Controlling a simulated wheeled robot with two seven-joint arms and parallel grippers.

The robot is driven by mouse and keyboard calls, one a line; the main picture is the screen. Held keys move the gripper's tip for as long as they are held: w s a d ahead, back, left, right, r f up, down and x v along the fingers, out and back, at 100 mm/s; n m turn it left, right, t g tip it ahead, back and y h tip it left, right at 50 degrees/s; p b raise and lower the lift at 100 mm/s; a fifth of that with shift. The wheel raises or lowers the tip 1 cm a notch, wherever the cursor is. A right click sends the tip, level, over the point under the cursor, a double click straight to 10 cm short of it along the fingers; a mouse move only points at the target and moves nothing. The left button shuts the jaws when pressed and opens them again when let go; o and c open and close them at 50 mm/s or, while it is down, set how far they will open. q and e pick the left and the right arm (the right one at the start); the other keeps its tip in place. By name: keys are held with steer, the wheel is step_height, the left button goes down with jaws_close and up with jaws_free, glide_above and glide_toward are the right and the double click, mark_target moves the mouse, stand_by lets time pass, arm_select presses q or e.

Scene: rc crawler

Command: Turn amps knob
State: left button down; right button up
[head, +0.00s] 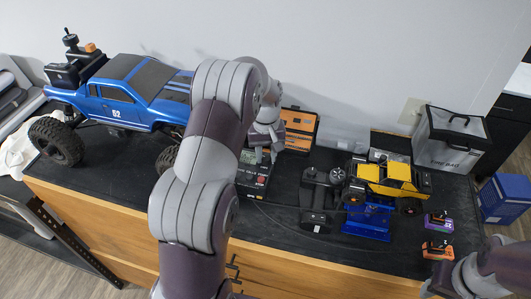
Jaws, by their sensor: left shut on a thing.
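A black charger box (252,184) with a red marking lies on the dark bench top, partly hidden behind my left arm. My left gripper (262,157) reaches down over the back part of the charger, fingers pointing down. It is shut on the amps knob, which is too small and too covered by the fingers to make out. My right gripper (428,289) is low at the bottom right, in front of the bench edge and away from the charger. Its fingers are too small and cut off to read.
A big blue truck (125,92) stands left. An orange-black case (299,127) is behind the gripper. A black transmitter (318,197), yellow crawler (388,180), blue stand (367,221), purple battery (438,222) and orange battery (437,249) lie right.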

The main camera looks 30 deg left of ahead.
mark_target(267, 156)
arm_select(q)
steer(key=shift+s+d+f, duration=0.15)
steer(key=shift+s+f, duration=0.05)
steer(key=shift+f, duration=0.1)
steer(key=c, duration=0.8)
jaws_free()
steer(key=shift+r, duration=0.1)
steer(key=shift+c, duration=0.2)
steer(key=shift+w+r, duration=0.1)
steer(key=shift+w, duration=0.05)
steer(key=shift+w+r, duration=0.1)
steer(key=shift+r, duration=0.2)
steer(key=shift+r+b, duration=0.7)
steer(key=shift+r, duration=0.15)
step_height(267, 156, up, 3)
steer(key=shift+r+p, duration=0.1)
steer(key=shift+p, duration=0.65)
step_height(267, 156, up, 7)
steer(key=p, duration=0.6)
